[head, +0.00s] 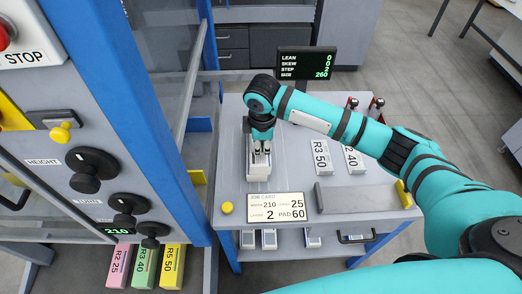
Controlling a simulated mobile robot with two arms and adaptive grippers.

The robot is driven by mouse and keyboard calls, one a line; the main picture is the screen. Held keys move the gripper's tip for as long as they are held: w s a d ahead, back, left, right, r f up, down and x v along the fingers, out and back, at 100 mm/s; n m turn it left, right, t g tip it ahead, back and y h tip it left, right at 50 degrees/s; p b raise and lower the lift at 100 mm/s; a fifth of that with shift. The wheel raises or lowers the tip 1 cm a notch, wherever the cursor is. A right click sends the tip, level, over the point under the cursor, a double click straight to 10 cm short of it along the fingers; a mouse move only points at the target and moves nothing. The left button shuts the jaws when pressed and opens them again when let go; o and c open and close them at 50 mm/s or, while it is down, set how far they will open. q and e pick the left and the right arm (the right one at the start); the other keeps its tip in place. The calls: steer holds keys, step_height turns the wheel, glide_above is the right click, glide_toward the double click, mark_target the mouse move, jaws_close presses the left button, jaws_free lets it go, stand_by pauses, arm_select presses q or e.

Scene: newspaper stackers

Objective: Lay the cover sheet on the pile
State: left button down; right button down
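My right gripper (261,151) points straight down over a narrow white and grey block (258,171) on the grey table. Its fingers are at the block's top end; whether they are closed on it is too small to tell. No cover sheet or pile can be clearly made out. My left gripper is not in view.
The grey table (235,180) also holds white blocks marked R3 50 (321,157) and R2 40 (354,160), a job card (278,207), a yellow knob (227,208) and a flat grey plate (355,198). A blue-framed machine (170,150) stands left. A display (307,63) stands behind.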

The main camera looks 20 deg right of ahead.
steer(key=shift+w+a+f, duration=0.1)
steer(key=shift+w+f, duration=0.1)
steer(key=shift+w, duration=0.1)
step_height(320, 180, down, 2)
steer(key=shift+f+p, duration=0.2)
steer(key=shift+p, duration=0.2)
steer(key=shift+f, duration=0.3)
steer(key=c, duration=1.5)
jaws_free()
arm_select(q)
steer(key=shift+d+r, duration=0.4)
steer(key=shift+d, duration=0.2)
